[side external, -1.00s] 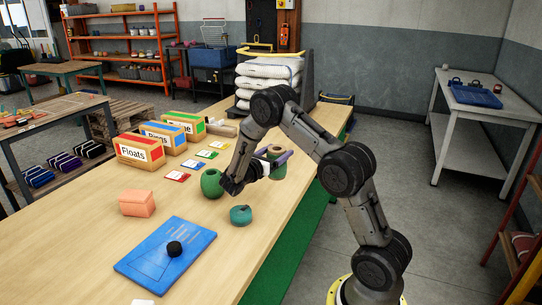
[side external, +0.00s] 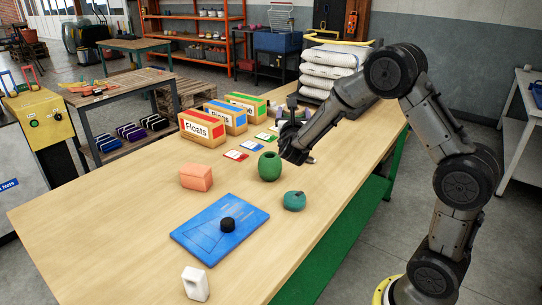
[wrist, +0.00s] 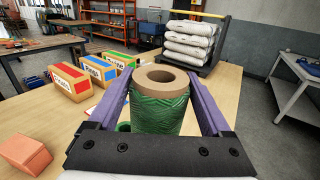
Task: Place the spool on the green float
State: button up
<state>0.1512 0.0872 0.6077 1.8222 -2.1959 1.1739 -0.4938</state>
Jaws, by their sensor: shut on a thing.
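The spool (wrist: 160,105) is green twine wound on a brown cardboard core. In the wrist view it is upright between the two purple fingers of my gripper (wrist: 157,88), which is shut on it. In the side view my gripper (side external: 306,157) is just right of and behind the green float, and my own arm hides most or all of the spool. The green float (side external: 269,167) is round with a hole in its top and stands on the table. A bit of it shows low and left behind the spool in the wrist view (wrist: 123,127).
A teal round object (side external: 294,201) is near the float. A salmon block (side external: 196,177), a blue board (side external: 205,232) with a black puck (side external: 228,224), and a white block (side external: 195,284) are nearer the camera. The table's left front is clear.

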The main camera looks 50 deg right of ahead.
jog(key=shift+a+r, duration=0.3)
jog(key=shift+r, duration=0.25)
jog(key=shift+w, duration=0.3)
jog(key=shift+w+d+f, duration=1)
jog(key=shift+w+f, duration=1)
jog(key=shift+f, duration=0.1)
jog(key=shift+w+d+f, duration=1)
jog(key=shift+w+f, duration=1)
jog(key=shift+f, duration=0.1)
jog(key=shift+w+d+f, duration=1)
jog(key=shift+w+f, duration=1)
jog(key=shift+f, duration=0.1)
jog(key=shift+f, duration=0.15)
jog(key=o, duration=1.5)
jog(key=shift+f, duration=0.1)
